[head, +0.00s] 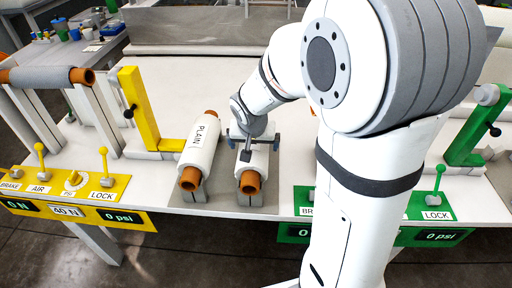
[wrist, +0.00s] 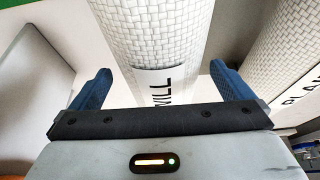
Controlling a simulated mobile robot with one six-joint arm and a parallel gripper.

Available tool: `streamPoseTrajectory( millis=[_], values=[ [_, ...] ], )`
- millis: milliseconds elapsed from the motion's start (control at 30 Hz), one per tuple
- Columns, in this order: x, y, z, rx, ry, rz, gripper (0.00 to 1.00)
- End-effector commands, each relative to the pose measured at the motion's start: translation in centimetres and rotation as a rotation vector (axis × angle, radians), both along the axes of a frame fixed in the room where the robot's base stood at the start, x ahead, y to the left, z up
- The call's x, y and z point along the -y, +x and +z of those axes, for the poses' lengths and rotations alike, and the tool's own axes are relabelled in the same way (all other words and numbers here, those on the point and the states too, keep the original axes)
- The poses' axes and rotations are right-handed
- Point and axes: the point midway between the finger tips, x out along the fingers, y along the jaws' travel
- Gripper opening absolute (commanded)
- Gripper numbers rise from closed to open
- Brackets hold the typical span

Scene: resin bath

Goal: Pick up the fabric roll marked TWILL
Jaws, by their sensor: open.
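The TWILL fabric roll (wrist: 158,40) is white with a woven surface, and its label partly shows between my fingers in the wrist view. In the head view it is the right-hand roll (head: 254,161) on a grey stand, with an orange core end facing front. My gripper (head: 248,142) is over this roll, jaws open. In the wrist view my gripper (wrist: 162,88) has a blue finger on each side of the roll, with gaps visible. The roll's far part is hidden by my arm in the head view.
The PLAIN roll (head: 199,148) lies close on the left in the head view. A yellow post (head: 139,108) stands further left, and a green post (head: 470,130) at the right. Yellow and green lever panels line the front edge. A grey roll (head: 45,76) rests at far left.

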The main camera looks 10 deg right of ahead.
Motion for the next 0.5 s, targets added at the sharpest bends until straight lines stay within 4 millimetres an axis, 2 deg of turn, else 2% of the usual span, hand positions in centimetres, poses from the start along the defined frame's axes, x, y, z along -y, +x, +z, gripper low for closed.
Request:
streamPoseTrajectory(
  millis=[200,500],
  values=[
    [0.4,1.3,-2.5,-0.001,0.000,-0.001,1.00],
    [0.5,1.4,-2.8,0.000,-0.001,0.000,1.00]
  ],
)
